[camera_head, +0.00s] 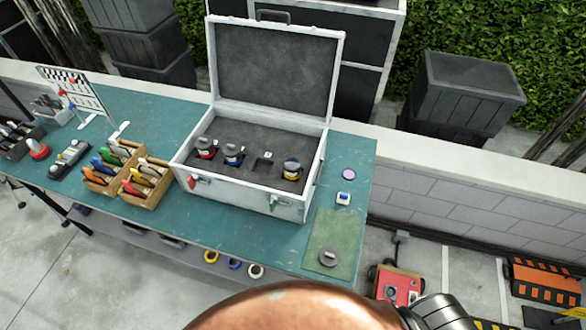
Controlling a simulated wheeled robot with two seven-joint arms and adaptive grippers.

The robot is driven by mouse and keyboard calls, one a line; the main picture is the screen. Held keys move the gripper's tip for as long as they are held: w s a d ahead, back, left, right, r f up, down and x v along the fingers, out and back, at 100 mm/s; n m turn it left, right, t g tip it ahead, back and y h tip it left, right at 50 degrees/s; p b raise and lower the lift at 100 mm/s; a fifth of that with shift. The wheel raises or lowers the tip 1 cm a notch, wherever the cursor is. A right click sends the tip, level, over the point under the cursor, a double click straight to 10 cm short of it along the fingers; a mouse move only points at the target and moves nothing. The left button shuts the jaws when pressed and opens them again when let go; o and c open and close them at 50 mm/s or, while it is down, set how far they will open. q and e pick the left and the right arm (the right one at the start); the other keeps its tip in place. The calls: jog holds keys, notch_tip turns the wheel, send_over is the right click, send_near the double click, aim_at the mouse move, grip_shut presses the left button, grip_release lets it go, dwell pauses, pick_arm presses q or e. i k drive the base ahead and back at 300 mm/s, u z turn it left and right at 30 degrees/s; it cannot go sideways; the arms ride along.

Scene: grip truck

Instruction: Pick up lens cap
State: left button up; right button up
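A round grey disc that looks like the lens cap (329,257) lies flat on a green mat (322,228) at the right front of the teal workbench (250,235). Nothing touches it. A copper-coloured curved part and a black ribbed part of my own body fill the bottom edge of the view, in front of the bench. No gripper fingers show, so neither gripper can be seen.
An open silver case (250,196) with several lens-like items in dark foam stands left of the mat. Wooden bins (146,183) stand farther left. A red case (396,286) is on the floor.

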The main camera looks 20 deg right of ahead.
aim_at(328, 256)
jog(key=u, duration=0.1)
jog(key=k, duration=0.9)
jog(key=z, duration=0.8)
jog(key=i, duration=0.5)
jog(key=z, duration=0.6)
jog(key=k, duration=1.25)
jog(key=u, duration=0.25)
jog(key=i, duration=0.6)
jog(key=u, duration=0.9)
jog(key=i, duration=0.6)
jog(key=z, duration=0.05)
